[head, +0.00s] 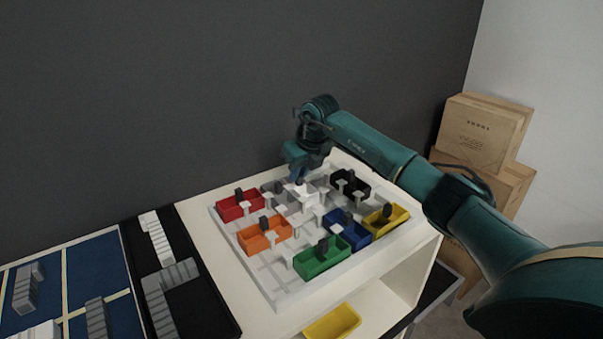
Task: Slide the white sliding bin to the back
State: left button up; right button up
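My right gripper (299,179) points down over the back middle of a white board (258,270) with sliding bins. It is at or just above the white bin (306,194), which sits between the red bin (239,206) and the black bin (351,184). The gripper and wrist partly cover the white bin. The fingers are too small to show whether they are open or shut, or whether they touch the bin's handle. My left gripper is not in view.
Orange (264,235), green (321,258), blue (347,229) and yellow (385,219) bins share the board, with white posts between them. A loose yellow bin (332,322) sits on the shelf below. A black tray (205,300) lies left; cardboard boxes (483,133) are stacked right. A dark wall stands behind.

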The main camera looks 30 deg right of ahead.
jog(key=o, duration=0.4)
jog(key=shift+w, duration=0.1)
jog(key=b+v, duration=0.1)
jog(key=v, duration=1.2)
